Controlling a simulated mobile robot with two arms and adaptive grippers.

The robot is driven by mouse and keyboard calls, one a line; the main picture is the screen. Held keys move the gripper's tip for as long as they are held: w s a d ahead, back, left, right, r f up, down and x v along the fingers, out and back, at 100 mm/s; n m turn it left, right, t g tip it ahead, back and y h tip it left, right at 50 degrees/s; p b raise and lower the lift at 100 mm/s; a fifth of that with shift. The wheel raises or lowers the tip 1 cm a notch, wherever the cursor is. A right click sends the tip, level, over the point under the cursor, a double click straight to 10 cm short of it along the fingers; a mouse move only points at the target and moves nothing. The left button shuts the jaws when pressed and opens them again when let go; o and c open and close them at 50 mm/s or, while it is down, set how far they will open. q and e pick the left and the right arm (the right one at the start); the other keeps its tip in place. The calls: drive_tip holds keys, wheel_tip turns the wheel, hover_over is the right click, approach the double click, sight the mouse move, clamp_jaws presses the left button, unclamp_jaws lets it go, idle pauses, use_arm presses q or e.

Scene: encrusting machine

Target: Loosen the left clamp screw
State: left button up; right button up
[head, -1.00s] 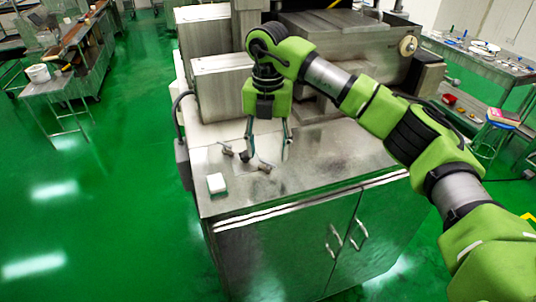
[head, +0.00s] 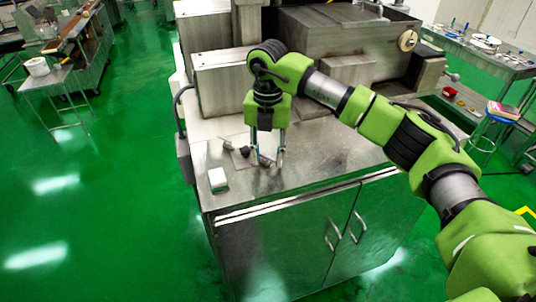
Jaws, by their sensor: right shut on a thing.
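Two small grey clamp screws stand on the steel top of the machine's base, beside a small flat plate (head: 241,160). One clamp screw (head: 227,143) is at the left in the picture, free of any gripper. The other clamp screw (head: 264,160) is to its right and nearer. My right gripper (head: 267,162) points straight down with its fingers on either side of this nearer screw, shut on it. The fingers partly hide the screw, and the contact is too small to see clearly. My left gripper is out of view.
Metal machine housings (head: 222,88) rise behind my gripper. The steel top right of my gripper is clear. A side table (head: 485,65) stands at the right.

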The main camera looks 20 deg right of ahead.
drive_tip(key=n+b, duration=0.3)
drive_tip(key=shift+f+n, duration=0.15)
drive_tip(key=shift+n, duration=0.25)
drive_tip(key=n+b, duration=0.2)
drive_tip(key=shift+n, duration=0.3)
drive_tip(key=n+b, duration=0.1)
drive_tip(key=n, duration=0.1)
drive_tip(key=shift+n, duration=0.4)
drive_tip(key=n+b, duration=0.1)
drive_tip(key=n, duration=0.3)
drive_tip(key=shift+n, duration=0.3)
drive_tip(key=shift+r+n+b, duration=0.2)
drive_tip(key=shift+n+b, duration=0.2)
drive_tip(key=shift+n, duration=1.6)
drive_tip(key=o, duration=1.1)
